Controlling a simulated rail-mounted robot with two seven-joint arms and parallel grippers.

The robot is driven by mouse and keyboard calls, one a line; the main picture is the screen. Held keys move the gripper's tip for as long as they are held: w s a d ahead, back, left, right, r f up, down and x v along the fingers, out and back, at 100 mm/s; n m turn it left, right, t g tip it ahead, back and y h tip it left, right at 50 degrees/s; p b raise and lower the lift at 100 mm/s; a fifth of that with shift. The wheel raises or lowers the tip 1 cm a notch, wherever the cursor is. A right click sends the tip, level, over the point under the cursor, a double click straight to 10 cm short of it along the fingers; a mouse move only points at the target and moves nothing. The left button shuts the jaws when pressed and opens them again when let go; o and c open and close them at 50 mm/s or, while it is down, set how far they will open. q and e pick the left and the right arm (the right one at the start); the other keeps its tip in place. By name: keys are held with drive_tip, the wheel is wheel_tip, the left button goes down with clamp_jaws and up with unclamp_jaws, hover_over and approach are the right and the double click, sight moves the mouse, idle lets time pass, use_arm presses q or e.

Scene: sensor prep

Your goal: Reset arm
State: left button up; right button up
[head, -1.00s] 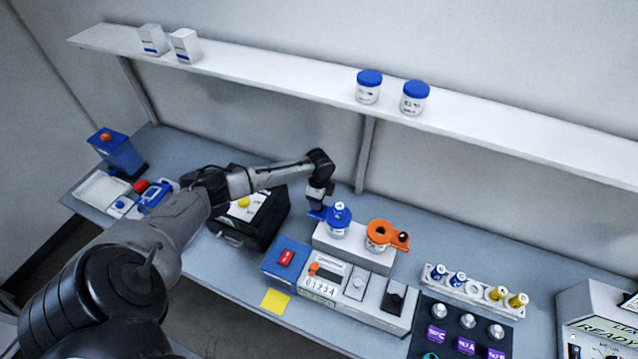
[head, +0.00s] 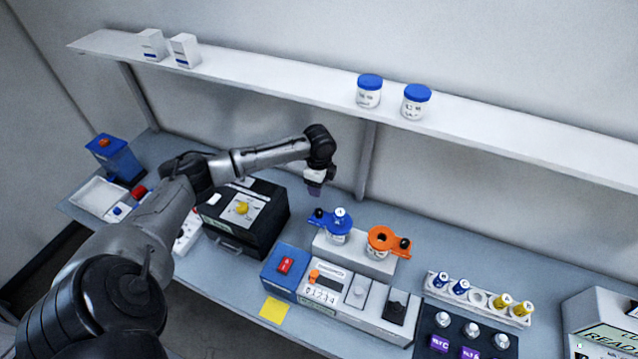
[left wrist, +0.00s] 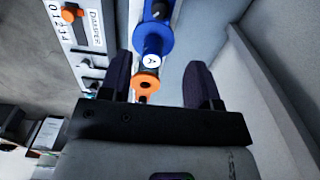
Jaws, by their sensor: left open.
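My left gripper (head: 314,189) hangs in the air above the bench, up and to the left of the blue-topped jar (head: 333,224). It is empty, and its two dark fingers stand apart in the left wrist view (left wrist: 160,80). The blue top (left wrist: 154,38) shows beyond the fingers there, with a round label marked A. An orange-topped jar (head: 384,243) stands to the right of the blue one on the same white block (head: 352,257). My right gripper is in neither view.
A black box with a yellow knob (head: 247,217) stands left of the jars. A vial rack (head: 478,297) stands at right. A shelf (head: 260,75) runs above.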

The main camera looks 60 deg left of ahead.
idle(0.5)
use_arm(q)
drive_tip(key=w+d+r+n+t+y, duration=0.4)
drive_tip(key=w+d+r+n+y, duration=0.1)
drive_tip(key=r, duration=0.3)
drive_tip(key=s+d+r+t+h, duration=0.1)
drive_tip(key=d+t, duration=0.1)
drive_tip(key=d, duration=0.5)
drive_tip(key=s+d+r+t, duration=0.1)
drive_tip(key=s+d+t, duration=0.1)
drive_tip(key=d, duration=0.4)
drive_tip(key=s+d+f+n+g+h, duration=0.1)
drive_tip(key=s+d+f, duration=0.3)
drive_tip(key=s, duration=0.5)
drive_tip(key=s+d+f+n+g+h+p, duration=0.1)
drive_tip(key=s+d+f+g, duration=0.1)
drive_tip(key=s+d+f, duration=0.3)
drive_tip(key=s+d+f+n+g+h, duration=0.1)
drive_tip(key=s+d+f, duration=0.3)
drive_tip(key=s, duration=0.9)
drive_tip(key=shift+d+f+n+h+p, duration=0.3)
drive_tip(key=shift+d+h+p, duration=0.1)
drive_tip(key=shift+d+h, duration=0.2)
